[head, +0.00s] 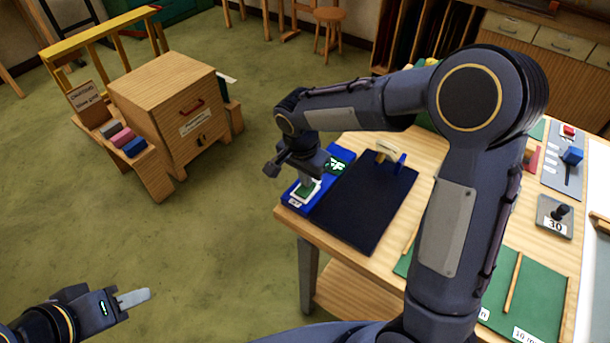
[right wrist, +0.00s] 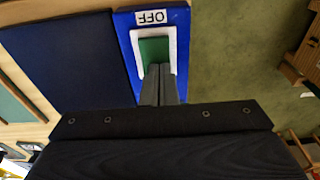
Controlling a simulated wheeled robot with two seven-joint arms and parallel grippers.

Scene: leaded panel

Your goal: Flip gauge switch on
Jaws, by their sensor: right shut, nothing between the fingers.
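The gauge switch is a green rocker (right wrist: 155,50) in a white frame on a blue housing (right wrist: 126,40), with a white label reading OFF beside the frame in the right wrist view. In the head view the blue housing (head: 290,198) lies at the near left corner of the table. My right gripper (head: 305,181) points down over the rocker, shut and empty. In the right wrist view its fingertips (right wrist: 158,68) overlap the rocker's near end; contact cannot be told. My left gripper (head: 134,298) is low at the left, away from the table; its finger opening is unclear.
A dark mat or panel (head: 365,205) lies right of the switch on the wooden table (head: 330,245). Green boards and a lever plate marked 30 (head: 555,217) are further right. A wooden cabinet (head: 165,95) stands on the floor at the left.

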